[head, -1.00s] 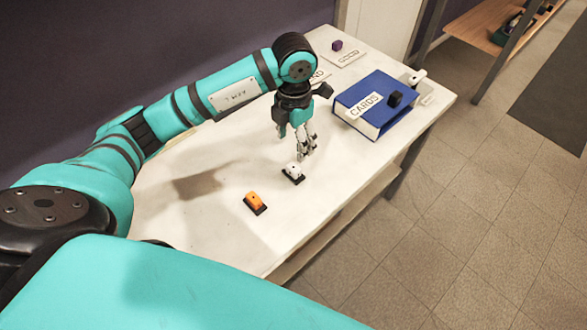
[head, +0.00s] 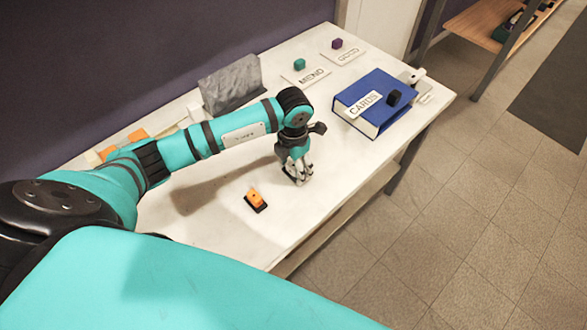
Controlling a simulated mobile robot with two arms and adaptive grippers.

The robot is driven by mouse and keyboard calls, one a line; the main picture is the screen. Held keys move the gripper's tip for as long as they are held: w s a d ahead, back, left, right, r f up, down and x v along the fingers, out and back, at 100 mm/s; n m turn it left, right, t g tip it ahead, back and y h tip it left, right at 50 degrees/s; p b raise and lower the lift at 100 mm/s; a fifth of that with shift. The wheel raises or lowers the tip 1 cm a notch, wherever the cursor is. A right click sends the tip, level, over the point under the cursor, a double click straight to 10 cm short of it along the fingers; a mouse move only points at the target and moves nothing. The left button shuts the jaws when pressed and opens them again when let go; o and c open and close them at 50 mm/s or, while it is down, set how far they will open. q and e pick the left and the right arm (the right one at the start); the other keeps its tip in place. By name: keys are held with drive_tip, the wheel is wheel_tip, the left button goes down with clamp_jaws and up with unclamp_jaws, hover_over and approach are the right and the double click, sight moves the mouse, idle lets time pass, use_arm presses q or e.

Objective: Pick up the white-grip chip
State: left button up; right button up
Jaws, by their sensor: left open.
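My left gripper (head: 299,179) points down at the table, open, with its fingers low over the spot of the white-grip chip. The fingers cover that chip almost wholly, so I cannot tell whether they touch it. An orange-grip chip (head: 255,198) on a dark base lies on the table just left of and nearer than the gripper. My right gripper is not in view.
The table front (head: 240,238) is clear.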

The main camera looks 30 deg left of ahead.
sight(293, 165)
use_arm(q)
drive_tip(key=c, duration=1.2)
drive_tip(key=shift+c, duration=0.2)
drive_tip(key=shift+r, duration=0.6)
wheel_tip(293, 165, up, 2)
drive_tip(key=shift+r+b, duration=0.15)
drive_tip(key=shift+b, duration=0.25)
drive_tip(key=s+d, duration=0.2)
drive_tip(key=d, duration=0.2)
drive_tip(key=s+d+r+b, duration=0.1)
drive_tip(key=s+d, duration=0.2)
drive_tip(key=d, duration=0.1)
drive_tip(key=s+d+b, duration=0.1)
drive_tip(key=s+d, duration=0.2)
drive_tip(key=d, duration=0.1)
drive_tip(key=shift+s+d+r, duration=0.15)
drive_tip(key=shift+r, duration=0.05)
drive_tip(key=shift+s+d+r, duration=0.1)
drive_tip(key=shift+s+d, duration=0.25)
drive_tip(key=shift+d, duration=0.1)
